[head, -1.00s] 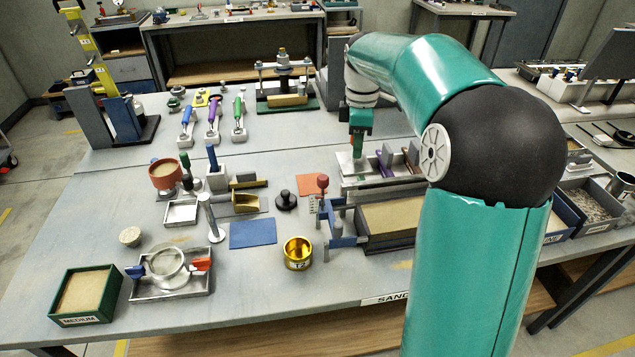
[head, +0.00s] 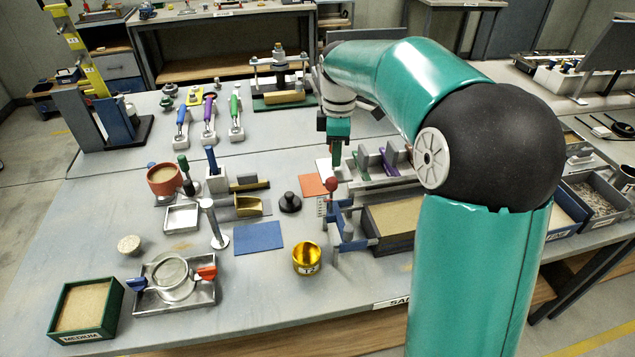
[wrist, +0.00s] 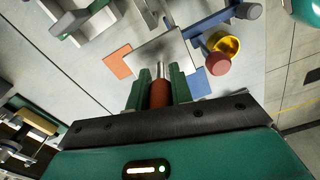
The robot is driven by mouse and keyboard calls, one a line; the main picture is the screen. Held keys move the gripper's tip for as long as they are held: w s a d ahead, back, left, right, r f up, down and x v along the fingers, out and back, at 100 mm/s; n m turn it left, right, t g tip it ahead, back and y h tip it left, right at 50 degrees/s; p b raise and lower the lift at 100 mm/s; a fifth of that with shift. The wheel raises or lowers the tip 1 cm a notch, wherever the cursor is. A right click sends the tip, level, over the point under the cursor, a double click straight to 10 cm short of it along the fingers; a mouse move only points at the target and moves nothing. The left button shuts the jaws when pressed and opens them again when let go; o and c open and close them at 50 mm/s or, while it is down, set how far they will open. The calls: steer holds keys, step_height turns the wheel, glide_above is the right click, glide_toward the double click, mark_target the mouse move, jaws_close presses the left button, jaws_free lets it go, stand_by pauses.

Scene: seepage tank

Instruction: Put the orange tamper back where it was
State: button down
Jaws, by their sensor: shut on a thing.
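My gripper (wrist: 160,90) is shut on the orange tamper (wrist: 158,93), whose orange-brown handle shows between the green fingers in the wrist view. A short metal shaft extends beyond the handle. A pale square plate (wrist: 172,55) lies in line with the shaft; I cannot tell whether it is the tamper's foot or a separate plate. In the head view my gripper (head: 336,158) is above the bench, left of the divided tray (head: 385,182) and beside the orange mat (head: 311,187). The tamper is not distinct there.
Blue, purple and green-handled tools (head: 208,120) stand in holders at the back. A red-knobbed blue fixture (head: 345,225) is nearer, beside a sand-filled box (head: 400,218). A gold cup (head: 306,258) and blue mat (head: 258,236) are in front.

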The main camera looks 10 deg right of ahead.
steer(key=f, duration=0.3)
steer(key=shift+w+a, duration=0.15)
steer(key=shift+a, duration=0.05)
steer(key=shift+w+a+f, duration=0.25)
steer(key=shift+w+f, duration=1.85)
steer(key=shift+w, duration=0.1)
steer(key=shift+w+a+f, duration=0.25)
steer(key=shift+w+f, duration=1.9)
steer(key=shift+w, duration=0.1)
steer(key=shift+w+a+f, duration=0.25)
steer(key=shift+w+f, duration=1.85)
steer(key=shift+w, duration=0.1)
steer(key=shift+f, duration=0.1)
steer(key=c, duration=1.3)
jaws_free()
steer(key=shift+f, duration=0.1)
steer(key=shift+c, duration=0.2)
steer(key=shift+o, duration=0.5)
